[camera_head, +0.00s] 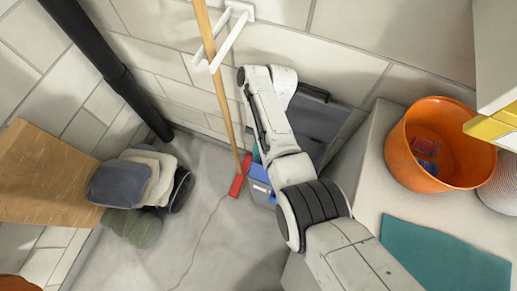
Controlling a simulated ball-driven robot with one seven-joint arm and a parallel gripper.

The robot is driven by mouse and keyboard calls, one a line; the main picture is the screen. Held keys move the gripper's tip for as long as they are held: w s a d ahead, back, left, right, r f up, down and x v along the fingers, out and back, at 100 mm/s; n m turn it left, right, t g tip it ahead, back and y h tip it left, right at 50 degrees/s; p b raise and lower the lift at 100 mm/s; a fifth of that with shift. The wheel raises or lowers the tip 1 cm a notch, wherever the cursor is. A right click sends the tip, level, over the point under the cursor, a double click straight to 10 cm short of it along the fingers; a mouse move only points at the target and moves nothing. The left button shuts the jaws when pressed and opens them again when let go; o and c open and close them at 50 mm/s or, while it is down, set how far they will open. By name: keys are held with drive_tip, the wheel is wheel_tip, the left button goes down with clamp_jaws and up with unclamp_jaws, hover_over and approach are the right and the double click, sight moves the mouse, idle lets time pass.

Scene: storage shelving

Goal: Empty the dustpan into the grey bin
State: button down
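A grey bin (312,122) stands against the back wall, with a dark handle-like bar at its top. My arm covers its left side, and its inside cannot be made out. A small blue object (260,186), possibly the dustpan, shows low beside my arm, just right of the red broom head. Most of it is hidden, so I cannot tell whether it holds anything. My white arm reaches up from the lower right and bends near the wall. My gripper cannot be made out; its fingers do not show.
A broom (222,95) with a wooden handle and red head (238,182) leans by a white wall rack (225,40). An orange bucket (442,145) and teal mat (440,258) sit on the right-hand surface. Stacked cushion-like items (140,180) lie left. Floor between is clear.

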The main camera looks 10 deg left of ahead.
drive_tip(key=shift+r+p, duration=1.25)
drive_tip(key=shift+p, duration=0.35)
drive_tip(key=shift+f+b, duration=1.8)
drive_tip(key=shift+r, duration=0.15)
wheel_tip(320, 180, up, 2)
drive_tip(key=t+p, duration=0.1)
drive_tip(key=p, duration=0.3)
wheel_tip(320, 180, up, 5)
drive_tip(key=t+h+p, duration=0.1)
drive_tip(key=t+p, duration=0.3)
drive_tip(key=p, duration=0.6)
drive_tip(key=shift+s+r, duration=0.1)
drive_tip(key=shift+t, duration=0.3)
wheel_tip(320, 180, up, 3)
drive_tip(key=shift+f+t, duration=0.1)
drive_tip(key=shift+t, duration=1)
